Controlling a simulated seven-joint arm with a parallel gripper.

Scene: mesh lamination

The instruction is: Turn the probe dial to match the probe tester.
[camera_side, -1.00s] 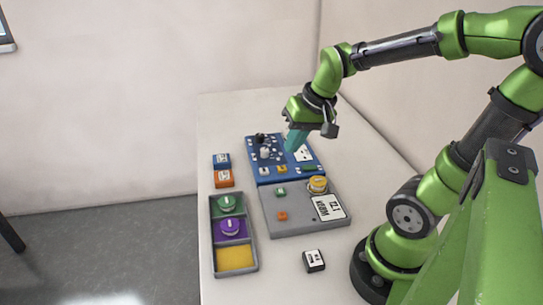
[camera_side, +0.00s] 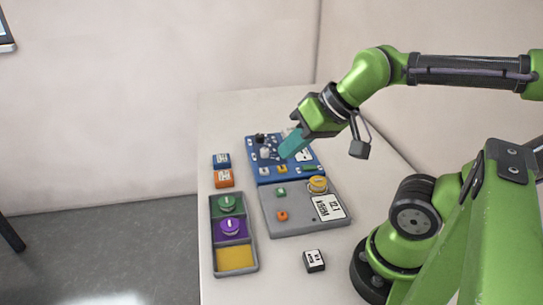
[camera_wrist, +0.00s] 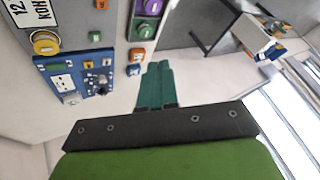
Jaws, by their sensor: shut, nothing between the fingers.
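My gripper (camera_side: 284,154) has teal fingers, shut and empty, slanting down over the blue panel (camera_side: 262,178); touching or apart cannot be told. In the wrist view the closed fingers (camera_wrist: 156,68) point away from me, with the blue panel (camera_wrist: 44,60) to their left. The blue panel bears a black knob (camera_side: 260,138), a white knob (camera_side: 265,152), and small blocks; my fingers hide part of it. The grey panel (camera_side: 290,222) in front has a yellow dial (camera_side: 318,184) and a white readout (camera_side: 330,207) that seems to read 12.1 KOHM. Which part is the probe dial or tester is not clear.
A grey tray (camera_side: 213,258) at the left holds a green piece (camera_side: 227,204), a purple piece (camera_side: 230,227) and a yellow pad. Blue (camera_side: 221,160) and orange (camera_side: 224,178) blocks stand behind it. A small black-and-white block (camera_side: 314,261) lies at the front.

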